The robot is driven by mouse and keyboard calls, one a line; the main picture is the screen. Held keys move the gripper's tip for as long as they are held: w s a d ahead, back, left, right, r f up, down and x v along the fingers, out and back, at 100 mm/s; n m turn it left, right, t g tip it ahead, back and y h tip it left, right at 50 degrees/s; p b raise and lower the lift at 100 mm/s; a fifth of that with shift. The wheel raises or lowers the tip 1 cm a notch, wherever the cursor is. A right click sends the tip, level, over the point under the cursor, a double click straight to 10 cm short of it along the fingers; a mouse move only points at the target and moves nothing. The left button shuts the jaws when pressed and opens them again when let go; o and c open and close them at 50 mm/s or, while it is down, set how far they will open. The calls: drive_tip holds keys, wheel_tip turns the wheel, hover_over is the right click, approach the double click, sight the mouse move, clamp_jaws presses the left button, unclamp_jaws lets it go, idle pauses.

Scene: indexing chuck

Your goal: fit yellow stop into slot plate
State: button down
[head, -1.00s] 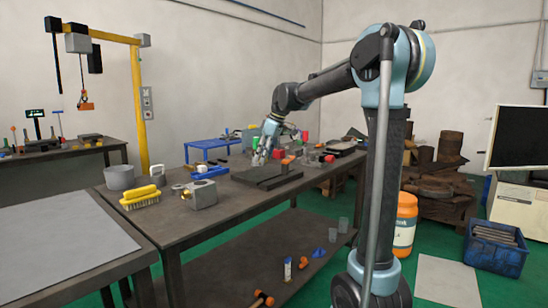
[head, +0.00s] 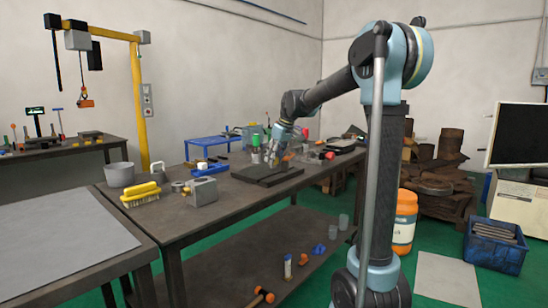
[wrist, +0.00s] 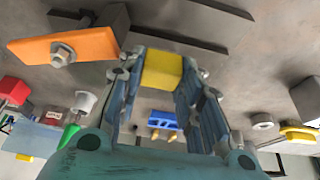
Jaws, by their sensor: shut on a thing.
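The yellow stop (wrist: 162,70) is a small yellow block. My gripper (wrist: 160,88) is shut on it, with a jaw on each side in the wrist view. In the head view my gripper (head: 280,150) is above the dark plate on the bench, and I cannot make out the yellow stop there. The slot plate (head: 262,178) looks like this low, dark, flat plate; its slot cannot be made out. In the wrist view a dark plate edge (wrist: 190,47) runs behind the yellow stop. I cannot tell whether the stop touches the plate.
An orange piece with a bolt (wrist: 78,46) is close beside my gripper in the wrist view. A blue object (wrist: 163,121) lies on the bench.

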drive_tip(key=shift+f, duration=2.2)
drive_tip(key=c, duration=1.1)
unclamp_jaws()
drive_tip(key=shift+o, duration=0.2)
drive_tip(key=v, duration=1.1)
drive_tip(key=shift+d+r, duration=0.15)
drive_tip(key=shift+r, duration=0.25)
drive_tip(key=shift+s, duration=0.1)
